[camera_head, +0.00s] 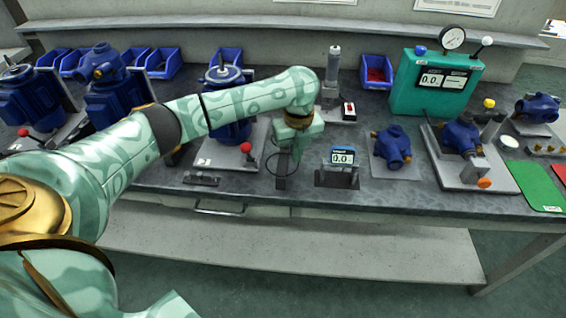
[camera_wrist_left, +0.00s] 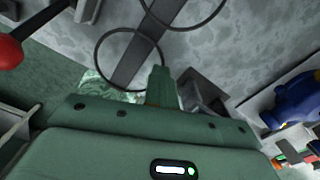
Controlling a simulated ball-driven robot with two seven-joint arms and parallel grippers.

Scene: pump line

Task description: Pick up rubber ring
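A thin black rubber ring (camera_head: 264,164) shows beside my left fingertips in the head view, above a dark strip on the bench. In the left wrist view the ring (camera_wrist_left: 95,55) meets the tip of my green fingers. My left gripper (camera_head: 297,158) points down over the bench. Its fingers are together at the middle of the palm in the left wrist view (camera_wrist_left: 162,80) and look shut on the ring's edge. A second black ring (camera_wrist_left: 180,29) lies across the dark strip at the top of that view. My right gripper is not in view.
A blue-topped gauge (camera_head: 342,158) stands just right of my left gripper. A pump stand with a red-knobbed lever (camera_head: 246,148) is at its left. A blue pump part (camera_head: 392,146) sits on a plate further right. The bench's front edge is close.

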